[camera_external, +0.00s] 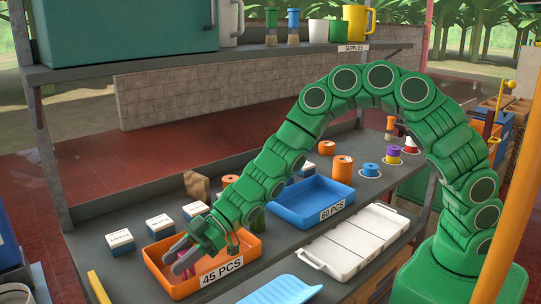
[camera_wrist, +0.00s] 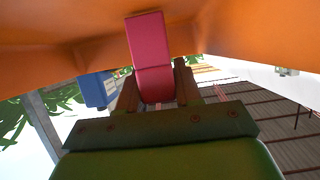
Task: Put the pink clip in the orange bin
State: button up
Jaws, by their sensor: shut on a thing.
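The orange bin (camera_external: 252,243), labelled "45 PCS", sits on the bench at the lower middle of the external view. My gripper (camera_external: 182,262) reaches down over the left part of the bin. It is shut on the pink clip (camera_external: 186,271), which shows only as a small patch between the fingers. In the wrist view, the pink clip (camera_wrist: 150,52) stands out beyond the two brown fingers of my gripper (camera_wrist: 157,88). Orange bin walls (camera_wrist: 225,32) fill the top of that view. I cannot tell whether the clip touches the bin.
A blue bin (camera_external: 312,203), labelled "60 PCS", stands behind and right of the orange bin. A white lidded tray (camera_external: 352,243) and a light blue tray (camera_external: 282,291) lie at the front. Several small boxes (camera_external: 160,226) stand behind left. A shelf (camera_external: 180,66) runs above.

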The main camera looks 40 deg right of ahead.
aim_at(181, 254)
jog(key=o, duration=1)
jog(key=shift+f, duration=0.1)
jog(key=shift+d+r, duration=0.1)
jog(key=shift+r, duration=0.1)
jog(key=shift+v, duration=1.25)
jog(key=shift+d+r, duration=0.2)
jog(key=shift+r, duration=3.3)
